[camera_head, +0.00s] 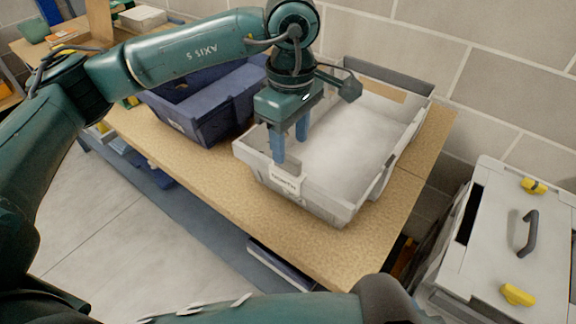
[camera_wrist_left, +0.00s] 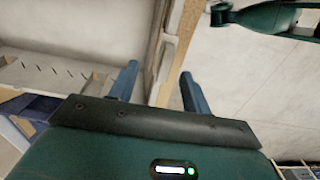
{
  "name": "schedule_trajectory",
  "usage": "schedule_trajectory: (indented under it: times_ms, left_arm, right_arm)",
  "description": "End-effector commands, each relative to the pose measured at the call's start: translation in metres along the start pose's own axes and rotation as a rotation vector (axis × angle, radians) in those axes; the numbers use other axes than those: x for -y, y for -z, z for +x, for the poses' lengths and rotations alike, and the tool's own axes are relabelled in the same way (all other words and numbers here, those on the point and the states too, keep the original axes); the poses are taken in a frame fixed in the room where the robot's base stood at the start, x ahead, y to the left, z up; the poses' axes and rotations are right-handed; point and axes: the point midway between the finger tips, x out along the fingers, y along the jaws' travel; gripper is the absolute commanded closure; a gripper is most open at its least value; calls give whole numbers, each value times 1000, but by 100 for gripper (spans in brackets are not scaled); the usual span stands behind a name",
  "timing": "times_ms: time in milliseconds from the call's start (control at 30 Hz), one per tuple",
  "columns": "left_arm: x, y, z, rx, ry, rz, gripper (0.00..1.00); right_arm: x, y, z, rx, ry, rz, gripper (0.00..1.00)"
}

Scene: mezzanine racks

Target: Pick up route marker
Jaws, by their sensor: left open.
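A white tag with dark print (camera_head: 285,181), which may be the route marker, sits on the front wall of a light grey bin (camera_head: 338,209). I cannot tell for sure that it is the marker. My left gripper (camera_head: 290,148) is open and empty, pointing down at the bin's front rim, just above and behind the tag. In the left wrist view, the blue fingers of my left gripper (camera_wrist_left: 158,70) stand apart with the bin's wall (camera_wrist_left: 170,45) beyond them. The tag is not clear there. My right gripper is not in view.
The bin stands on a wooden bench (camera_head: 225,180). A dark blue bin (camera_head: 205,110) is close on its left. A white lidded case (camera_head: 500,230) with yellow latches stands at the right. A brick wall (camera_head: 500,60) is behind. Floor is clear at front left.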

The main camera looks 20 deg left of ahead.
Motion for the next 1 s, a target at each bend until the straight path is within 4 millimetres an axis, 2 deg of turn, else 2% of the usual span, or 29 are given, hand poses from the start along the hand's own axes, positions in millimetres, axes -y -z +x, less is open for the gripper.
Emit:
schedule_trajectory:
  times_ms: [167, 500, 767, 1000]
  left_arm:
    - [2, 0, 12, 1, 2, 0, 52]
    - [8, 0, 56, 2, 1, 0, 52]
    - [8, 0, 59, 1, -1, 1, 52]
    - [8, 0, 59, 1, 0, 0, 71]
  right_arm:
    - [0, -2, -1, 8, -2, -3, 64]
    - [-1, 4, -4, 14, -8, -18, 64]
    - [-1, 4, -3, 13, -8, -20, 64]
    - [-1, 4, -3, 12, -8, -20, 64]
